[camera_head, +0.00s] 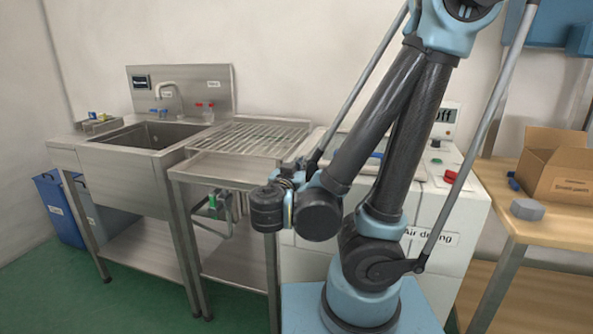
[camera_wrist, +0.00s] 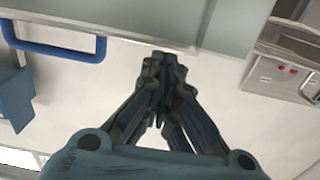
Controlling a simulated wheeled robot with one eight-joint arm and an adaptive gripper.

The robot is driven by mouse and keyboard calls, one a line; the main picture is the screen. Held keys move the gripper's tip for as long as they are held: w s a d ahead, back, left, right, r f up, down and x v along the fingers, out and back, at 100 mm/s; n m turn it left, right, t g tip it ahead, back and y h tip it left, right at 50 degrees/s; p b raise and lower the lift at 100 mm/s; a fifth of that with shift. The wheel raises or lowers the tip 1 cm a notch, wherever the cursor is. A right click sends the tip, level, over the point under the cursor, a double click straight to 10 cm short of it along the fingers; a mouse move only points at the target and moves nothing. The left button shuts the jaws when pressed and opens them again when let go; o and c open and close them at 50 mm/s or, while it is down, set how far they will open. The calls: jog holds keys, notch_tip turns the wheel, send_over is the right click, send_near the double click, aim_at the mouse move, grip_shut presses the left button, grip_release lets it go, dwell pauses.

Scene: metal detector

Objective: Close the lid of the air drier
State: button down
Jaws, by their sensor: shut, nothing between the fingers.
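The air drier (camera_head: 450,205) is the white cabinet with the "Air drying" label in the head view; my arm covers much of its front and top. A pale grey panel (camera_wrist: 240,20) that looks like its lid crosses the top of the wrist view. A blue handle (camera_wrist: 60,52) is at the panel's left. My gripper (camera_wrist: 163,62) is shut and empty, its fingertips close to the panel's lower edge; I cannot tell if they touch. The handle is to the left of the fingertips. My fingers cannot be made out in the head view, and the lid's angle is unclear there.
A steel sink (camera_head: 150,135) and a slatted steel table (camera_head: 250,137) stand left of the drier. A wooden table (camera_head: 545,228) with a cardboard box (camera_head: 560,165) and a grey block (camera_head: 527,209) is close on the right. A red button (camera_head: 450,176) is on the drier's top.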

jog(key=v, duration=0.4)
jog(key=shift+a+r, duration=0.1)
jog(key=shift+r, duration=0.2)
